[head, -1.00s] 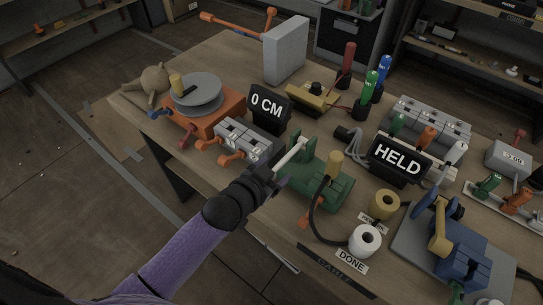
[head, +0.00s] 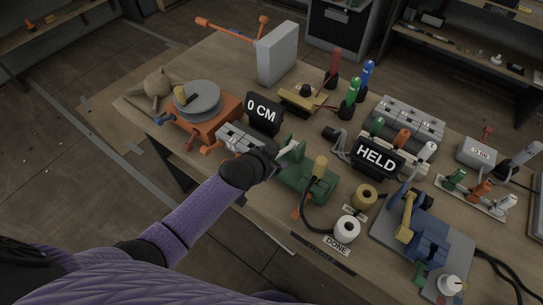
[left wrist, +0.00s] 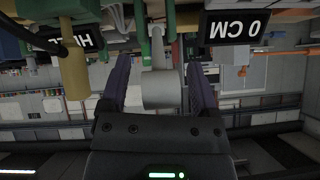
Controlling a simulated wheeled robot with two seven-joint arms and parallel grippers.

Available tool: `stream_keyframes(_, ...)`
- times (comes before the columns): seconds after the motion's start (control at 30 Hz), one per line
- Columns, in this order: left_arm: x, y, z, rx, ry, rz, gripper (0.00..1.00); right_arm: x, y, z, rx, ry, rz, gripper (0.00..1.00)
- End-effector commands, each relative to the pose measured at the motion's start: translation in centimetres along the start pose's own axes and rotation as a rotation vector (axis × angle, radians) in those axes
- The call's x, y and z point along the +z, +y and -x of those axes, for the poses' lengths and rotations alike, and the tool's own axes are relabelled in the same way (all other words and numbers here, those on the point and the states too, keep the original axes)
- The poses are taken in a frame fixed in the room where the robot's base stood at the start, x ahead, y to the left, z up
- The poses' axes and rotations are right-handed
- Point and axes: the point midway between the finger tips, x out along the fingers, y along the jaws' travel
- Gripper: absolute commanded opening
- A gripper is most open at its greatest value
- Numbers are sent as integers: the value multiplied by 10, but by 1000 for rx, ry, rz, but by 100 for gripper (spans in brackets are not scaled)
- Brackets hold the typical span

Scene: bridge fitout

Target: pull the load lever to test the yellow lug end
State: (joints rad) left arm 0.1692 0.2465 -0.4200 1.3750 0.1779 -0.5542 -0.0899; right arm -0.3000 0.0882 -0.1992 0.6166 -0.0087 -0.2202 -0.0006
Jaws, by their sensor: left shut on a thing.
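The green test fixture (head: 308,183) stands near the table's front edge. Its load lever (head: 291,153) is pale grey and points toward my left gripper (head: 275,157). The fingertips are mostly hidden in the head view. My right gripper is out of view.
A black sign reading HELD (head: 376,156) stands behind the fixture, and a 0 CM sign (head: 263,113) to its left. An orange turntable device (head: 205,116) is left.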

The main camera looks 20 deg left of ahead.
Motion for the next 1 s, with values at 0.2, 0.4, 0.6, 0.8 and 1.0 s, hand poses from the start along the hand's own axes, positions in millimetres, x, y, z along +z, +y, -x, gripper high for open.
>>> stream_keyframes(0.2, -4, -1, 0, -2, 11, 0, 0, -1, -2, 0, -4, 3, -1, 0)
stream_keyframes(0.4, -3, -1, 0, -2, 9, 0, 100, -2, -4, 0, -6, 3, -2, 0)
stream_keyframes(0.6, -2, -1, 1, -1, 5, 0, 100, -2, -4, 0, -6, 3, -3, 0)
stream_keyframes(0.8, -4, -1, 28, -1, 5, -2, 100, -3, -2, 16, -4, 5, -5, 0)
stream_keyframes(1.0, -3, -1, 71, 0, 4, 0, 100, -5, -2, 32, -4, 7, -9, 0)
